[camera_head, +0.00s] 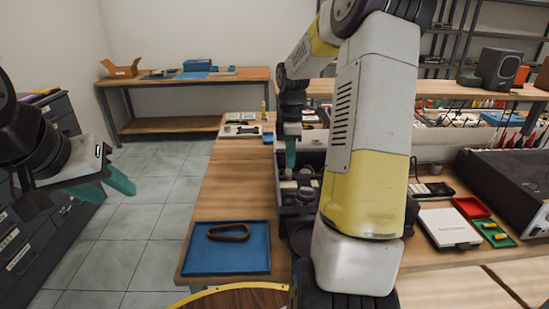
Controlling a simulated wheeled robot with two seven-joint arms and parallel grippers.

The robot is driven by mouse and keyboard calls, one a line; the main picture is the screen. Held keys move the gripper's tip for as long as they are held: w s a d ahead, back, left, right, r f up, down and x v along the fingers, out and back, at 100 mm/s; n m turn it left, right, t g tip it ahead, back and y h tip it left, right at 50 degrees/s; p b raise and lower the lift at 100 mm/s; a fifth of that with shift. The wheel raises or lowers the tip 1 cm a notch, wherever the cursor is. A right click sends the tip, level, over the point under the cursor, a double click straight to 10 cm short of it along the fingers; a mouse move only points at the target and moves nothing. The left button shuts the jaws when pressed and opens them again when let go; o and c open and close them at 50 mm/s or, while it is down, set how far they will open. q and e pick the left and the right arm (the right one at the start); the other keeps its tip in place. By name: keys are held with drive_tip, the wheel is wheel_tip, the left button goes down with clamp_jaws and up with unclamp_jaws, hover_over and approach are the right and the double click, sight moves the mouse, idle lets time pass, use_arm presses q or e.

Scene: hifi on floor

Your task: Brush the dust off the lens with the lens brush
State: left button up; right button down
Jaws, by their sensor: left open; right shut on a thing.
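My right gripper (291,158) points down over a dark compartment case (284,211) on the wooden bench. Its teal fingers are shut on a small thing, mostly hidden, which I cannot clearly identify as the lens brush. Dark round lens-like items (306,193) sit in the case just below and beside the fingertips. I cannot tell which one is the dusty lens, and no dust can be made out. My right arm hides the case's right part. My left gripper (112,188) is open and empty, off to the left above the floor, away from the bench.
A blue tray (205,262) with a brown strap loop (229,232) lies at the bench's near left corner. A white box (448,228), a red tray (471,207) and a green tray (494,234) are at the right. Bare wood (235,185) is left of the case.

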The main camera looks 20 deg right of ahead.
drive_tip(key=shift+r, duration=2.2)
